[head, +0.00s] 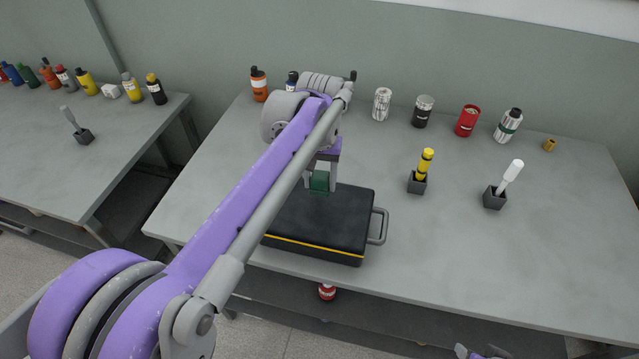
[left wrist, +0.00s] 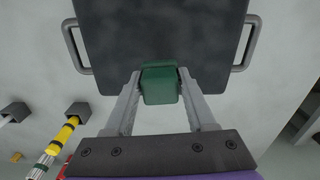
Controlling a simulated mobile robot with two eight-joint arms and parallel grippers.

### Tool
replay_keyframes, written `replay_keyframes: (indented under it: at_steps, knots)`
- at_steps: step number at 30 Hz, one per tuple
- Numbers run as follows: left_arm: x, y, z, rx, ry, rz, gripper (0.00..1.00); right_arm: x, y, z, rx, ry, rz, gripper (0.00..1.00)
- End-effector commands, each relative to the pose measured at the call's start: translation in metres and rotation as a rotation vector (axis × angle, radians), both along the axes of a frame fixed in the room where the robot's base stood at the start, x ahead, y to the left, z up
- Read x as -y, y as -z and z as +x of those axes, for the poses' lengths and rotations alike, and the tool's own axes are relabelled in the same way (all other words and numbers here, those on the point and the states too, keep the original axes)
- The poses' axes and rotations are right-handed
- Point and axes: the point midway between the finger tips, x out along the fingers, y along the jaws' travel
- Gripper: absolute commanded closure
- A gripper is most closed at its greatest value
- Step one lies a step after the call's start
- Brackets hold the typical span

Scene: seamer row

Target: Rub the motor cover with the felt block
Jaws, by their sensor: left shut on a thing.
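The motor cover (head: 325,223) is a black box with a yellow stripe low on its side and grey handles at its ends. It lies on the table, and its dark top also shows in the left wrist view (left wrist: 165,35). My left gripper (head: 320,184) is shut on the green felt block (head: 319,181). The block sits between both fingers in the left wrist view (left wrist: 160,85). It is at the cover's far edge; whether it touches the top I cannot tell. My left arm hides part of the cover. Only a sliver of my right arm shows at the bottom edge.
A yellow-handled tool (head: 425,165) and a white-handled tool (head: 510,175) stand in dark holders to the right. Cans and bottles, including a red can (head: 467,121), line the table's back. The front right of the table (head: 520,260) is clear. A second table (head: 50,160) stands left.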

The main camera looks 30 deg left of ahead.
Motion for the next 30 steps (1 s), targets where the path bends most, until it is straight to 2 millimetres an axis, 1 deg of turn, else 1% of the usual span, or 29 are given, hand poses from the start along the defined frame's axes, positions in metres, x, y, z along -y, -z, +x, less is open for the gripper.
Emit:
replay_keyframes:
  at_steps: [1,3,9,12,30]
  knots:
    - [0.0,-0.008,0.002,0.002,0.001,0.001,1.0,0.0,-0.007,0.002,0.004,0.0,0.0,0.5]
    - [0.0,-0.015,0.003,0.002,0.001,0.0,1.0,0.0,-0.012,0.004,0.007,0.0,0.0,0.5]
    - [0.0,-0.032,0.008,0.002,0.003,0.0,1.0,0.0,-0.026,0.009,0.017,0.0,0.0,0.5]
    - [0.0,-0.038,0.009,0.002,0.003,0.001,1.0,0.0,-0.031,0.011,0.02,0.0,0.0,0.5]
    - [0.0,-0.038,0.009,0.0,0.003,0.0,1.0,0.0,-0.031,0.011,0.02,0.0,0.0,0.5]
